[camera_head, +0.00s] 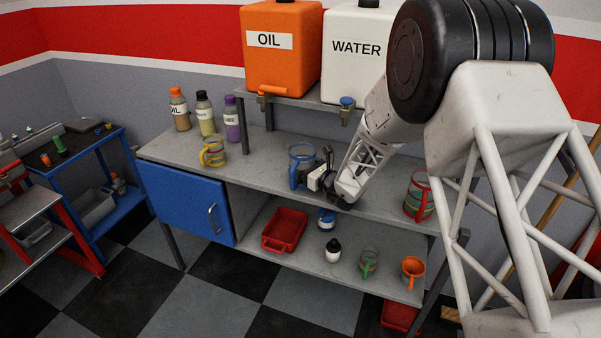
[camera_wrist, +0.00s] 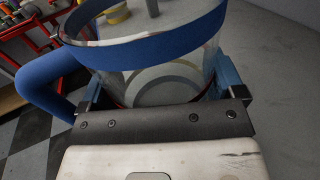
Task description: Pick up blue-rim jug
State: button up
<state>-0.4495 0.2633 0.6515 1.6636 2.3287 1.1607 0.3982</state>
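The blue-rim jug (camera_head: 302,154) is clear with a blue rim band and a blue handle, upright at the bench's middle. In the wrist view the jug (camera_wrist: 150,55) fills the space before my gripper, its handle at left. My gripper (camera_head: 318,178) is at the jug's right front side, low. In the wrist view my gripper (camera_wrist: 160,88) has its fingers spread wide, one on each side of the jug's body. The right finger is close against the wall; whether both fingers press on it is unclear. The jug's near lower wall is partly hidden.
The bench top (camera_head: 262,170) also holds a yellow-rim jug (camera_head: 213,152) at left and a red-rim jug (camera_head: 418,196) at right. Orange oil (camera_head: 282,65) and white water (camera_head: 350,75) tanks stand on a raised shelf behind. The lower shelf holds a red tray (camera_head: 285,230) and small containers.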

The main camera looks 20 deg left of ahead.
aim_at(294, 152)
jog(key=c, duration=0.4)
jog(key=shift+c, duration=0.2)
jog(key=shift+r, duration=0.1)
jog(key=shift+r, duration=0.75)
notch_tip(294, 152, up, 2)
jog(key=shift+r, duration=0.1)
jog(key=s+d+r, duration=0.1)
jog(key=s+d, duration=0.7)
jog(key=s, duration=0.5)
jog(key=shift+s+d, duration=0.2)
jog(key=shift+d, duration=0.1)
